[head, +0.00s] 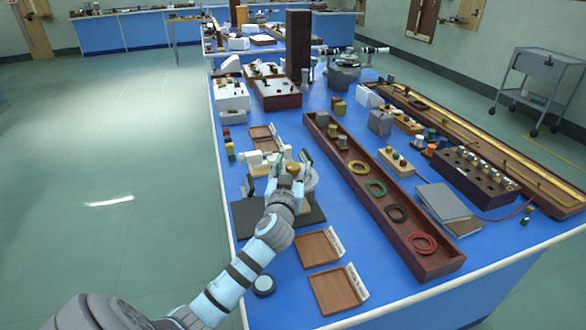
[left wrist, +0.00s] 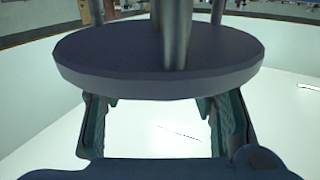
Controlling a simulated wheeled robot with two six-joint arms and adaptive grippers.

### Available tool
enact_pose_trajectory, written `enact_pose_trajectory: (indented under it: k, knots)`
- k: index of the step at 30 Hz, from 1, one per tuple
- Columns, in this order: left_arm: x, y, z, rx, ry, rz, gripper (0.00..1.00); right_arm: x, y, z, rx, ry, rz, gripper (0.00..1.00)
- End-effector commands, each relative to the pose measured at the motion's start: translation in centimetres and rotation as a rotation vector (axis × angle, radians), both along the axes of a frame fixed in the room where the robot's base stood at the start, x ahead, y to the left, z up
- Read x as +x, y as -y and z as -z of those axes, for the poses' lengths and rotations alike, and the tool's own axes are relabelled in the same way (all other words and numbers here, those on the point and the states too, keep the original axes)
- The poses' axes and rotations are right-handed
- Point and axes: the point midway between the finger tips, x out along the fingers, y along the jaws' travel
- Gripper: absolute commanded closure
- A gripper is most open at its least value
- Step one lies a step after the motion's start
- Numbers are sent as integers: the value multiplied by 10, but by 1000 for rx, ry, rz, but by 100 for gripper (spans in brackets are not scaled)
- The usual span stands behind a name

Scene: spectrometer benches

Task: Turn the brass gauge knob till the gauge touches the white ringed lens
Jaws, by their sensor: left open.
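My left gripper (head: 290,162) is open at the instrument near the left side of the blue bench. A small brass-coloured knob (head: 293,169) shows between its fingers in the head view; I cannot tell whether they touch it. The instrument has a black base (head: 314,216) and a grey round part (head: 310,181), partly hidden by my arm. White parts (head: 262,158) stand just behind it. I cannot make out the white ringed lens or the gauge tip. In the left wrist view, a dark grey round plate (left wrist: 160,68) with metal posts fills the upper middle, above the spread fingers (left wrist: 160,125).
A long wooden tray (head: 385,205) with coloured rings lies to the right. A grey book-like block (head: 445,205) sits farther right. Open floor is at left.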

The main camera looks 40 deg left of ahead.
Motion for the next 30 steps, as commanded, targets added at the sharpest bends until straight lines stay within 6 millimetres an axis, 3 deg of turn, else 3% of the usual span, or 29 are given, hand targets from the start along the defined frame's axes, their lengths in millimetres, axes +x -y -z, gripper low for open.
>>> enact_pose_trajectory:
  k: [8,18,30]
  knots:
    - [3,-1,-1,0,1,2,47,0,0,0,1,0,0,60]
    - [3,0,0,0,1,2,96,0,-1,0,1,0,0,60]
    - [3,-1,0,4,-2,79,96,0,-1,-5,1,0,0,60]
